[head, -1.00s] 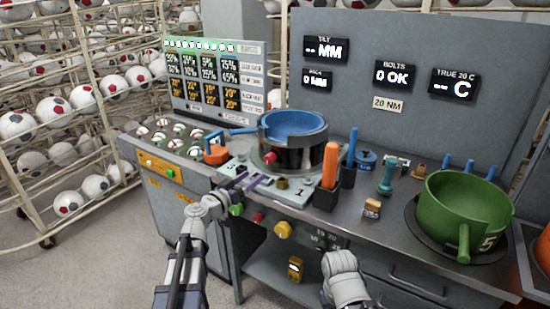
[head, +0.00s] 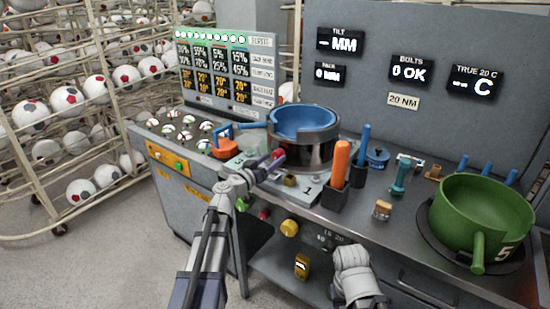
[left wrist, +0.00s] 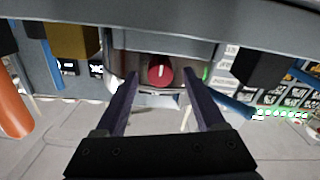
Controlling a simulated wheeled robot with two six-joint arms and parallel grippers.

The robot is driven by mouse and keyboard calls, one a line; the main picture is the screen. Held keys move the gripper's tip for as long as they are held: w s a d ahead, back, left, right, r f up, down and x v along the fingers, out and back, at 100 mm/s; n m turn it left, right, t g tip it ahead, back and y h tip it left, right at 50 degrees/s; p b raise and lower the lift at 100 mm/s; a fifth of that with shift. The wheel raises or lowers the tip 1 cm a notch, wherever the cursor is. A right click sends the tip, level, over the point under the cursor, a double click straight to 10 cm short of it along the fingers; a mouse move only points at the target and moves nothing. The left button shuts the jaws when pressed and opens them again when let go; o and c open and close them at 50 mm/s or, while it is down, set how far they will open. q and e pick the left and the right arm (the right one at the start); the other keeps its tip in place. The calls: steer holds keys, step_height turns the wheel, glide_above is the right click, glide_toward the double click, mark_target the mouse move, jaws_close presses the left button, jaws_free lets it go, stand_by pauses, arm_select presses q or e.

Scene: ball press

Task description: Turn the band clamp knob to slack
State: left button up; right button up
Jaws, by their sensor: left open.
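The red band clamp knob (head: 278,154) sits low on the front of the dark band press with the blue bowl-shaped top (head: 303,122). In the left wrist view the knob (left wrist: 160,70) shows face-on, round and red with a pale pointer mark. My left gripper (head: 268,167) has dark purple fingers that reach toward the knob from the front. In the left wrist view the open fingers (left wrist: 160,76) appear on either side of the knob, with gaps to both; contact is not visible. My right arm is at the bottom of the head view; its gripper fingers do not show.
An orange-handled tool (head: 340,163) in a black holder stands right of the press. A green pot (head: 485,215) is farther right. A yellow knob (head: 289,228) is on the bench front below. Small balls (head: 185,130) sit in a tray at the left.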

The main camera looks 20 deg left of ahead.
arm_select(q)
steer(key=shift+x, duration=1)
jaws_close()
